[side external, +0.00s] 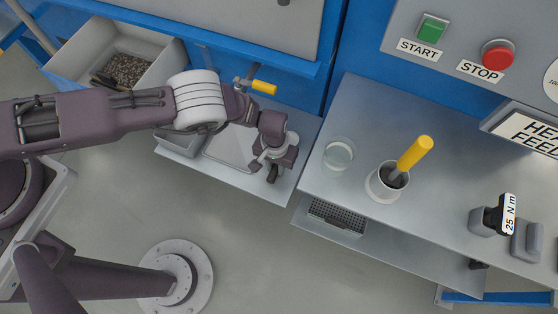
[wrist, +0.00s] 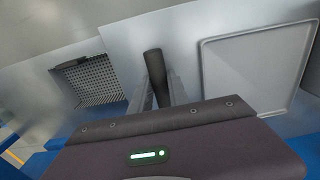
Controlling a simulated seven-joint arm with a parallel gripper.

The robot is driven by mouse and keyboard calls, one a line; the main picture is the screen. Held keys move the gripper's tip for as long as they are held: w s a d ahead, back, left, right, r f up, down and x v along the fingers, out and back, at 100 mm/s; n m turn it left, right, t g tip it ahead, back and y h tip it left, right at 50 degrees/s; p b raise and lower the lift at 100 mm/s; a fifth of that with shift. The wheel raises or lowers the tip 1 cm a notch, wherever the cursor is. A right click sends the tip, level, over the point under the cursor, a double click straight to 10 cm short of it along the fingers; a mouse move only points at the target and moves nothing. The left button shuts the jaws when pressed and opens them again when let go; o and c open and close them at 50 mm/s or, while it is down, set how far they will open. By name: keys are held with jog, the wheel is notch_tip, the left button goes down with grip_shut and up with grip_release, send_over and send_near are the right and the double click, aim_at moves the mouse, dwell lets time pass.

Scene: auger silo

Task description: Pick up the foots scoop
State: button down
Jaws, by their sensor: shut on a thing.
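My gripper (side external: 277,163) is low over the right part of the shelf beneath the blue machine. In the wrist view its two fingers (wrist: 157,88) are closed on the dark, rounded handle of what I take to be the foots scoop (wrist: 154,62). The handle stands up between the fingers. The dark end of it shows just below the gripper in the side view (side external: 273,175). The rest of the scoop is hidden, and I cannot tell whether it touches the shelf.
A shallow grey tray (side external: 232,148) lies left of my gripper. A perforated grate (side external: 338,214) is on the low ledge to the right. The right bench holds a glass dish (side external: 339,154) and a white cup (side external: 386,186) with a yellow-handled tool (side external: 415,153). A yellow-tipped lever (side external: 263,87) sticks out behind.

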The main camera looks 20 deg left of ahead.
notch_tip(320, 180, up, 10)
dwell(0.5)
dwell(0.6)
